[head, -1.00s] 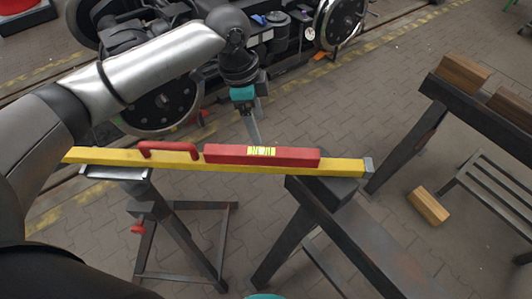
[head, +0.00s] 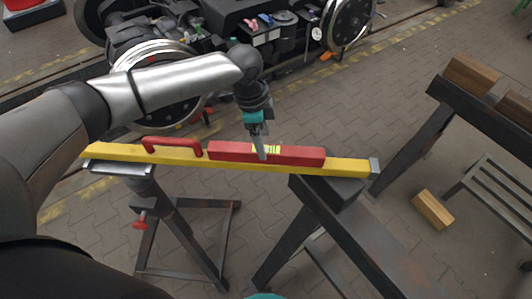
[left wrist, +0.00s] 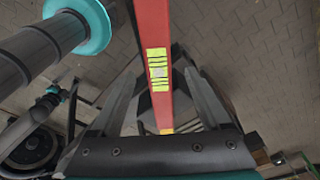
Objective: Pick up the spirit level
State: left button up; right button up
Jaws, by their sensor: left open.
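The spirit level (head: 225,151) is a red bar with a yellow-green vial window. It lies flat along a long yellow beam (head: 345,167) that has a red handle (head: 172,142) left of the level. In the left wrist view the red level (left wrist: 153,40) runs up the picture, with its vial window in the middle. My left gripper (head: 262,155) is over the level's middle in the head view. In the left wrist view its two fingers (left wrist: 160,80) are apart, one on each side of the red bar, without visible grip.
The beam rests on a stand (head: 125,170) at left and a dark trestle (head: 330,190) at right. Another trestle (head: 480,125) carries wooden blocks (head: 470,73); one block (head: 432,209) lies on the floor. A bogie with wheels (head: 345,22) stands behind.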

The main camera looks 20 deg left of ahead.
aim_at(266, 149)
pick_arm(q)
jog(key=f, duration=0.2)
jog(key=d+f, duration=0.1)
jog(key=f, duration=0.1)
jog(key=shift+f, duration=0.25)
grip_shut()
dwell(0.4)
